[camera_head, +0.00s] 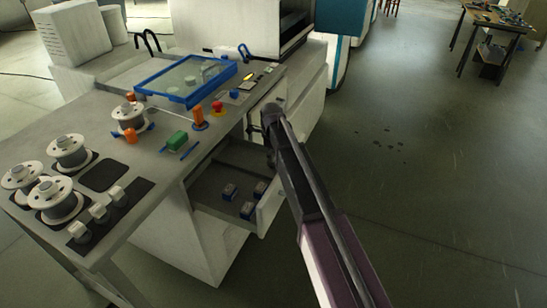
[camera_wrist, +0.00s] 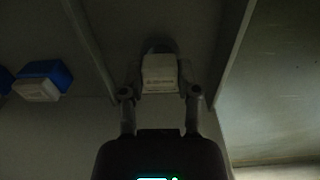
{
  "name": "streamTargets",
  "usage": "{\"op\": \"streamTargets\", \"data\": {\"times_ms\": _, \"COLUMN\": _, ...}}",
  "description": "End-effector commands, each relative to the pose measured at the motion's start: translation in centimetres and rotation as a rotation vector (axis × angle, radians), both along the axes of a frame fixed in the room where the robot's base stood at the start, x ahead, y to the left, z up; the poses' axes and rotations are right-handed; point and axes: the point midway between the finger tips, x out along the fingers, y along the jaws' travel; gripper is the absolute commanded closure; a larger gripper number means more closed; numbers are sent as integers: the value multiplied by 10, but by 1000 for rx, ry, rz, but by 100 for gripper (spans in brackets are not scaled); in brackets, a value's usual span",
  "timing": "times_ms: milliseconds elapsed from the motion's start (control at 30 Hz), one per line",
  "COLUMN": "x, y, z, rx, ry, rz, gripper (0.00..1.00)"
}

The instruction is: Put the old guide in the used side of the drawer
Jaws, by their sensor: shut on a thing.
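My gripper (camera_wrist: 160,92) is shut on a small off-white block with a dark rounded end, the old guide (camera_wrist: 159,74). In the wrist view it is over the grey drawer floor, between a thin divider (camera_wrist: 90,50) on the left and the drawer wall (camera_wrist: 235,50) on the right. I cannot tell whether the guide touches the floor. In the head view the drawer (camera_head: 205,193) is pulled open below the worktop. Blue-and-grey blocks (camera_head: 229,191) lie in it. My arm hides the gripper's fingers and the guide there.
Blue-and-white blocks (camera_wrist: 46,75) lie left of the divider in the wrist view. The worktop (camera_head: 120,215) above carries wire spools (camera_head: 70,151), a blue-framed tray (camera_head: 185,80), a green block (camera_head: 177,141) and orange pieces (camera_head: 199,118). Open floor (camera_head: 440,190) lies to the right.

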Motion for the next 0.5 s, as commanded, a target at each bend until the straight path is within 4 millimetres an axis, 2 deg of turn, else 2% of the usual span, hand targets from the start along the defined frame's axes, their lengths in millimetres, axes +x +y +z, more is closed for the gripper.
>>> {"op": "streamTargets", "data": {"times_ms": 233, "x": 0, "y": 0, "z": -4, "rx": 0, "ry": 0, "rz": 0, "gripper": 100}}
{"op": "streamTargets", "data": {"times_ms": 267, "x": 0, "y": 0, "z": -3, "rx": 0, "ry": 0, "rz": 0, "gripper": 52}}
{"op": "streamTargets", "data": {"times_ms": 300, "x": 0, "y": 0, "z": -3, "rx": 0, "ry": 0, "rz": 0, "gripper": 40}}
{"op": "streamTargets", "data": {"times_ms": 367, "x": 0, "y": 0, "z": -3, "rx": 0, "ry": 0, "rz": 0, "gripper": 24}}
{"op": "streamTargets", "data": {"times_ms": 500, "x": 0, "y": 0, "z": -3, "rx": 0, "ry": 0, "rz": 0, "gripper": 24}}
